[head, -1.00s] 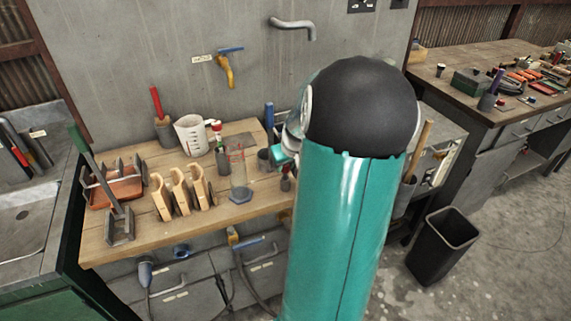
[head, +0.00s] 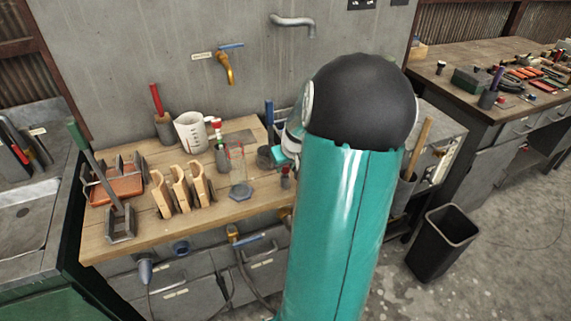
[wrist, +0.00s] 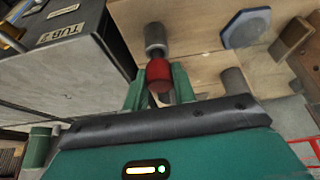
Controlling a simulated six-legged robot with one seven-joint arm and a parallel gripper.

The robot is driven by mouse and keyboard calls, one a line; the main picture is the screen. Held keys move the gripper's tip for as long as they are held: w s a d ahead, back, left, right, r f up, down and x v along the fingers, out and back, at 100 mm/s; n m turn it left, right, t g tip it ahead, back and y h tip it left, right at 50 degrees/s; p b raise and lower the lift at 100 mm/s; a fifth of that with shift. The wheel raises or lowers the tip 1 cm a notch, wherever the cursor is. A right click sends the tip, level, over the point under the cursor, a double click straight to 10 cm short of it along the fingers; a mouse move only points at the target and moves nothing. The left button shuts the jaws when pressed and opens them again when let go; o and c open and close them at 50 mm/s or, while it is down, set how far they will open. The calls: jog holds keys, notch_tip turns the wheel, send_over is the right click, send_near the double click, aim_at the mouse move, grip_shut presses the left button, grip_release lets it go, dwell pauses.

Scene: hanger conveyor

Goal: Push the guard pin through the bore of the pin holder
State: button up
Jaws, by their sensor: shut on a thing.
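In the wrist view, my gripper (wrist: 160,88) is shut on a red, rounded piece (wrist: 158,74), which looks like the handle of the guard pin. A dark narrow part joins it to a grey cylinder (wrist: 155,38) just beyond, over the wooden bench. The cylinder may be the pin holder. I cannot tell how far any pin sits in a bore. In the head view, a small red-topped piece (head: 286,171) shows at the bench's right end, beside my arm. My arm hides most of the gripper there.
The wooden bench (head: 150,228) carries wooden hooks (head: 181,188), a white jug (head: 190,132), a clear cylinder (head: 238,172) and a rack (head: 118,180). In the wrist view, a blue hexagonal base (wrist: 246,27) and another grey cylinder (wrist: 235,80) are close on the right. A labelled box (wrist: 62,68) is on the left.

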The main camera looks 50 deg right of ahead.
jog(key=shift+f, duration=0.45)
jog(key=o, duration=0.8)
jog(key=shift+c, duration=0.2)
jog(key=o, duration=0.6)
jog(key=shift+c, duration=0.2)
jog(key=v, duration=1.4)
jog(key=shift+f, duration=0.1)
